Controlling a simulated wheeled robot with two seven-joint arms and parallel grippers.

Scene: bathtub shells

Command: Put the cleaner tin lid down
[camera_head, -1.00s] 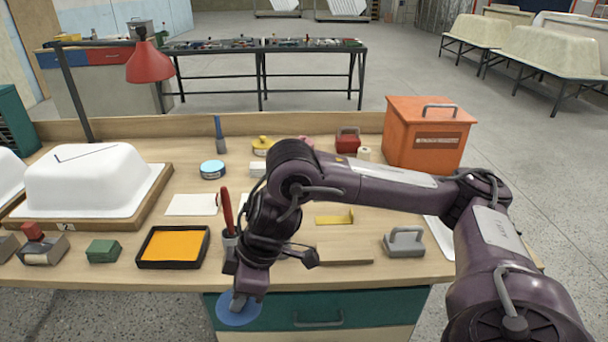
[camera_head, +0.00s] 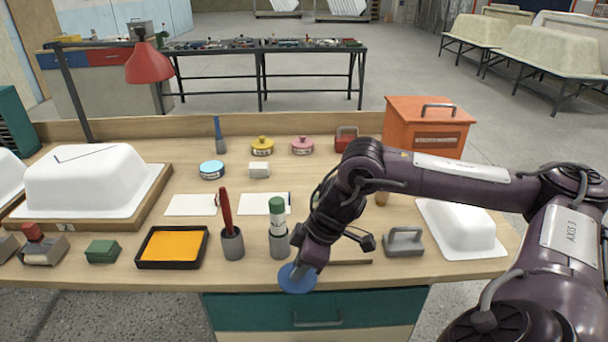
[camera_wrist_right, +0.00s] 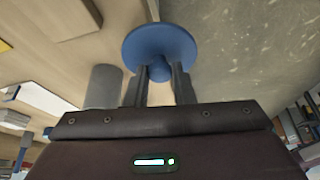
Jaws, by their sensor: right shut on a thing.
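The cleaner tin lid is a blue disc (camera_head: 297,279) with a small knob. In the right wrist view the blue lid (camera_wrist_right: 160,45) sits at the fingertips, with its knob between the two fingers. My right gripper (camera_head: 304,266) is shut on it and holds it at the front edge of the bench. I cannot tell whether the lid touches the bench top. An open-looking light blue tin (camera_head: 212,169) stands further back, left of centre. A yellow-lidded tin (camera_head: 262,146) and a pink-lidded tin (camera_head: 302,146) stand behind. My left gripper is not in view.
A grey handled block (camera_head: 404,242) and white tub shell (camera_head: 463,229) are at right.

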